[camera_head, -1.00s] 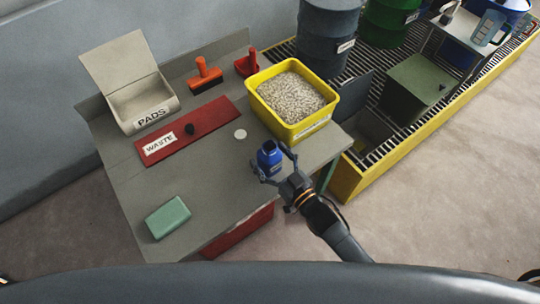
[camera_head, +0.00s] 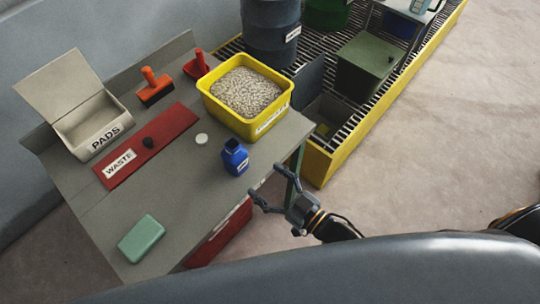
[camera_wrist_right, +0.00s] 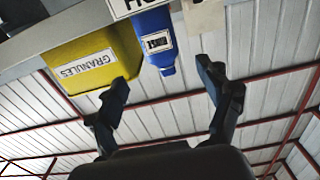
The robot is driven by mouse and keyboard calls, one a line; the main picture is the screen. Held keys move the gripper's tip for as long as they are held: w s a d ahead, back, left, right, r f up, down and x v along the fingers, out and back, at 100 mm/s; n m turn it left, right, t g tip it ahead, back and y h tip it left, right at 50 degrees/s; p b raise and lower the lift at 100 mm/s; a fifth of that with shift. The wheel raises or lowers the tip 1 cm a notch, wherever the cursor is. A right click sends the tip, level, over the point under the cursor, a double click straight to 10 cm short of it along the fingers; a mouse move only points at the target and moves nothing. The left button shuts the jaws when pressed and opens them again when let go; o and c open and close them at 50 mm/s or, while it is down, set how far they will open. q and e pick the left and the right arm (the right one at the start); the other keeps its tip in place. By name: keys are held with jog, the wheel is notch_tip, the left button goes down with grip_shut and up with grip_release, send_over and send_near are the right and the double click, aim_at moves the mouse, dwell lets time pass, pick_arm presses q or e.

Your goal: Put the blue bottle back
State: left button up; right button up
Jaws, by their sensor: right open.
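The blue bottle (camera_head: 235,158) stands upright on the grey bench near its right edge, with a dark open-looking neck and a small label. It also shows in the right wrist view (camera_wrist_right: 155,38), ahead of the fingers. My right gripper (camera_head: 266,182) is open and empty, just off the bench edge to the lower right of the bottle. Its spread fingers show in the right wrist view (camera_wrist_right: 165,80), clear of the bottle. A small white disc (camera_head: 201,139) lies on the bench left of the bottle. My left gripper is not in view.
A yellow granules bin (camera_head: 275,122) stands behind the bottle. A red waste panel (camera_head: 150,155), a pads box (camera_head: 93,133), a green block (camera_head: 141,239) and an orange brush (camera_head: 155,87) are on the bench. A yellow-edged grating (camera_head: 322,165) with drums lies at the right.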

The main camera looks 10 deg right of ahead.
jog(key=shift+s+d, duration=0.1)
jog(key=shift+s, duration=0.05)
jog(key=s+d+f+m+g+h, duration=0.1)
jog(key=s+d+f+g+h, duration=0.3)
jog(key=f, duration=0.8)
jog(key=d+f+m+g+h, duration=0.1)
jog(key=d+f+m+h, duration=0.15)
jog(key=d+f, duration=0.65)
jog(key=s+d+f+g+h, duration=0.1)
jog(key=s+f+g, duration=0.3)
jog(key=s+f, duration=0.6)
jog(key=s+d+f+m+g+h, duration=0.1)
jog(key=s+d+f+g+h, duration=0.1)
jog(key=s+f, duration=0.9)
jog(key=s+g+h, duration=0.1)
jog(key=s+g, duration=0.1)
jog(key=s, duration=0.2)
jog(key=shift+s+d+f+g, duration=0.2)
jog(key=shift+s+f+g, duration=0.05)
jog(key=shift+s+g, duration=0.1)
